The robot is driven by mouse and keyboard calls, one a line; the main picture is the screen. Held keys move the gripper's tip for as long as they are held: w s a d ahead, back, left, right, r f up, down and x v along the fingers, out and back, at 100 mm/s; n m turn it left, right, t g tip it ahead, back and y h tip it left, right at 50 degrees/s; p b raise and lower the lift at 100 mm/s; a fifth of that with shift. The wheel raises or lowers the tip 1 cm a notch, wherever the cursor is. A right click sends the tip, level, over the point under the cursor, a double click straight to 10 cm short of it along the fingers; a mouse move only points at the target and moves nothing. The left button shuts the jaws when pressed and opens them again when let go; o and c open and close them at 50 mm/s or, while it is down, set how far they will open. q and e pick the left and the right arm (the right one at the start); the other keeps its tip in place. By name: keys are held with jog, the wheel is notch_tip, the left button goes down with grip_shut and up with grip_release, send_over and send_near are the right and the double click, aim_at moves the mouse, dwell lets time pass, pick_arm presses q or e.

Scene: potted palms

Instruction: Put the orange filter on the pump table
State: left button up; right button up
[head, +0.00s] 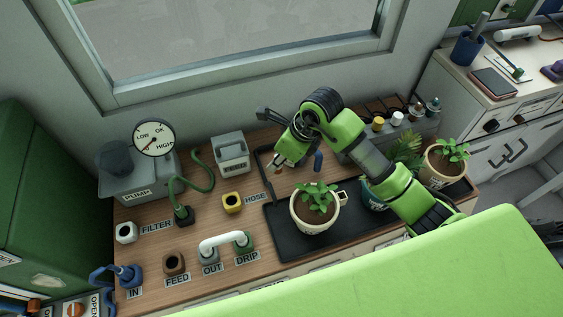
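The pump table (150,244) is a wooden-topped bench with a grey pump (138,181), a gauge (153,137) and labelled sockets. A white-rimmed square socket (126,232) stands beside the FILTER label (157,227). A small orange piece (72,310) shows at the bottom left edge, partly cut off, near an OPEN label; I cannot tell if it is the orange filter. My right gripper (280,162) hangs over the table, behind the nearest potted plant. Its fingers are small and partly hidden, so I cannot tell if they are open. My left gripper is not in view.
A potted plant (315,207) stands on the black tray (290,242); other plants (445,161) are to the right. A white pipe (222,241) spans OUT and DRIP. A green hose (196,183), yellow block (232,203) and grey box (231,153) occupy the table.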

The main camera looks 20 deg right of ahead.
jog(key=shift+w+d+f, duration=0.25)
jog(key=shift+d+f, duration=0.1)
jog(key=shift+f, duration=0.15)
jog(key=shift+w+d+f, duration=0.25)
jog(key=shift+d+f, duration=0.05)
jog(key=shift+f, duration=0.2)
notch_tip(320, 180, down, 3)
jog(key=shift+w+d+p, duration=0.1)
jog(key=shift+w+p, duration=0.05)
jog(key=shift+p, duration=0.7)
jog(key=shift+f, duration=0.25)
jog(key=o, duration=0.6)
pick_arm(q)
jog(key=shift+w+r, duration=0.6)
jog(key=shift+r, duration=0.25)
pick_arm(e)
jog(key=shift+o, duration=0.2)
jog(key=shift+r, duration=0.2)
pick_arm(q)
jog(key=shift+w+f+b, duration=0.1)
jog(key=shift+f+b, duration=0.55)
jog(key=shift+b, duration=0.15)
pick_arm(e)
jog(key=v, duration=1.2)
